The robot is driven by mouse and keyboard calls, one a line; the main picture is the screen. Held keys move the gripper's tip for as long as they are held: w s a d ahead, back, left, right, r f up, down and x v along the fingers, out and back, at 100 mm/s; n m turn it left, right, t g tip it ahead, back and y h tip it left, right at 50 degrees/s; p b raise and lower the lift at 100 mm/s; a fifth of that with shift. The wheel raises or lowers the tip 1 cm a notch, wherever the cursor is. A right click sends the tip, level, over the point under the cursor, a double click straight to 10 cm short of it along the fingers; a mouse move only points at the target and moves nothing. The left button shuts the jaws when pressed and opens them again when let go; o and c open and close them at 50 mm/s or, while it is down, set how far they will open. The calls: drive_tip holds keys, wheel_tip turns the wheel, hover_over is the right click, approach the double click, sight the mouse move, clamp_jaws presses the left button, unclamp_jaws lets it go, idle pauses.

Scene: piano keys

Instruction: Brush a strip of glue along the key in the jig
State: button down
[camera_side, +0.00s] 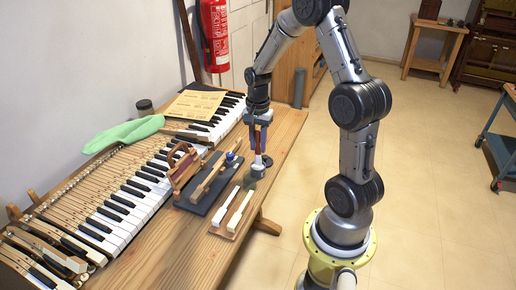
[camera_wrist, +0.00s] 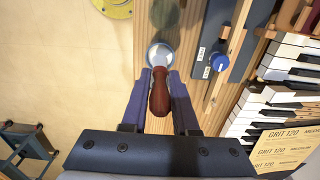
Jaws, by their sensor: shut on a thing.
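My gripper (camera_wrist: 160,82) is shut on the red-brown handle of the brush (camera_wrist: 161,98), which also shows upright under the fingers in the side view (camera_side: 258,141). A blue knob (camera_wrist: 220,62) sits beside the key. The bristles and any glue on the key cannot be made out.
Two white-topped keys (camera_side: 240,210) lie on a small wooden tray near the bench's front edge. A wooden rack (camera_side: 183,165) stands left of the jig. The piano keyboard (camera_side: 130,205), green cloth (camera_side: 125,133) and sandpaper sheet (camera_side: 196,104) lie behind.

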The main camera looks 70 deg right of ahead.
sight(258, 131)
drive_tip(key=shift+r, duration=2.15)
